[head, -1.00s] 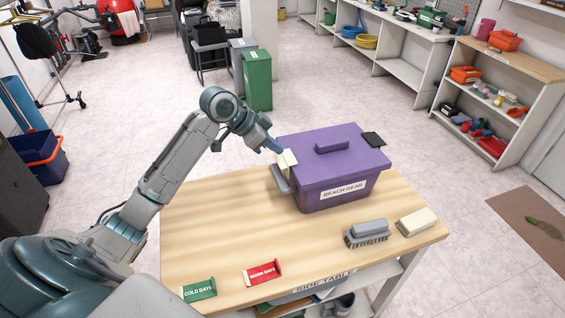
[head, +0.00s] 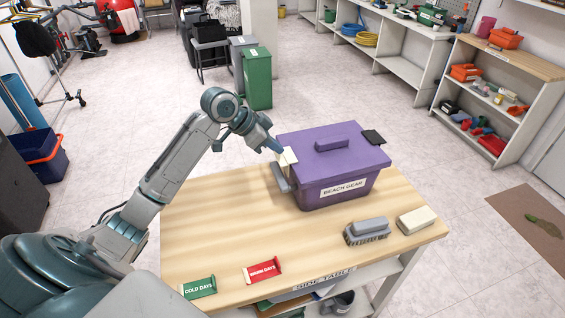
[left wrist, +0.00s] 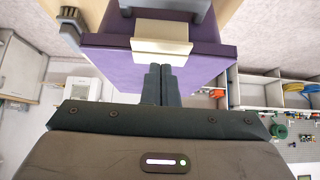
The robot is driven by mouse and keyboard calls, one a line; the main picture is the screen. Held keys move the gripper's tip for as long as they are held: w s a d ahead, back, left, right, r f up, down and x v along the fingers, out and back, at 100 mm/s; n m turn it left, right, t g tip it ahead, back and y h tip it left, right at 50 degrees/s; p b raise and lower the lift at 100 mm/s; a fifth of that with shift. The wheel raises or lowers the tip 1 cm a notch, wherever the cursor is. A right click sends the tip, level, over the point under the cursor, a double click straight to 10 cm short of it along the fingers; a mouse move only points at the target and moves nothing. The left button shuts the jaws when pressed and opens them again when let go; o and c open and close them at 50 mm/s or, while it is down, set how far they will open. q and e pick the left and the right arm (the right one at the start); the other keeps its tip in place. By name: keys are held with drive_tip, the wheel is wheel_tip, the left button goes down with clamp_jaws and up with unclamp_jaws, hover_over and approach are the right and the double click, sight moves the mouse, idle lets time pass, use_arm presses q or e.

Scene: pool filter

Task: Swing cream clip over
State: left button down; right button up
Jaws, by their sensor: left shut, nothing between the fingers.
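The purple bin (head: 322,196) labelled "BEACH GEAR" stands on the side table with its purple lid (head: 350,155) on. The cream clip (head: 288,157) is at the lid's left edge, above the grey side handle (head: 281,178); it also shows in the left wrist view (left wrist: 160,47). A dark clip (head: 373,137) sticks outward at the lid's right side. My left gripper (head: 277,148) is shut and empty, its fingertips at the cream clip. In the left wrist view the closed fingers (left wrist: 160,70) end right by the clip; whether they touch it I cannot tell. My right gripper is out of view.
On the wooden table (head: 220,225) lie a grey brush (head: 367,232), a cream block (head: 416,221), a green "COLD DAYS" tag (head: 199,288) and a red "WARM DAYS" tag (head: 262,270). The table's left and middle are clear. A green bin (head: 257,80) stands on the floor behind.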

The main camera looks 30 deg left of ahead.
use_arm(q)
drive_tip(key=shift+f, duration=0.5)
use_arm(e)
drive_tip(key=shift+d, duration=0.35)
use_arm(q)
drive_tip(key=shift+f, duration=0.35)
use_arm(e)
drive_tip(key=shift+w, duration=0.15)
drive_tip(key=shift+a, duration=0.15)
use_arm(q)
drive_tip(key=shift+s+a+p, duration=0.15)
drive_tip(key=shift+p, duration=0.15)
drive_tip(key=shift+f, duration=0.1)
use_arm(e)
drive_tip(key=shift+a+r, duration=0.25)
use_arm(q)
drive_tip(key=shift+s, duration=0.1)
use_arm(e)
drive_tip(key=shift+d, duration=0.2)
use_arm(q)
drive_tip(key=shift+s+a+f, duration=0.4)
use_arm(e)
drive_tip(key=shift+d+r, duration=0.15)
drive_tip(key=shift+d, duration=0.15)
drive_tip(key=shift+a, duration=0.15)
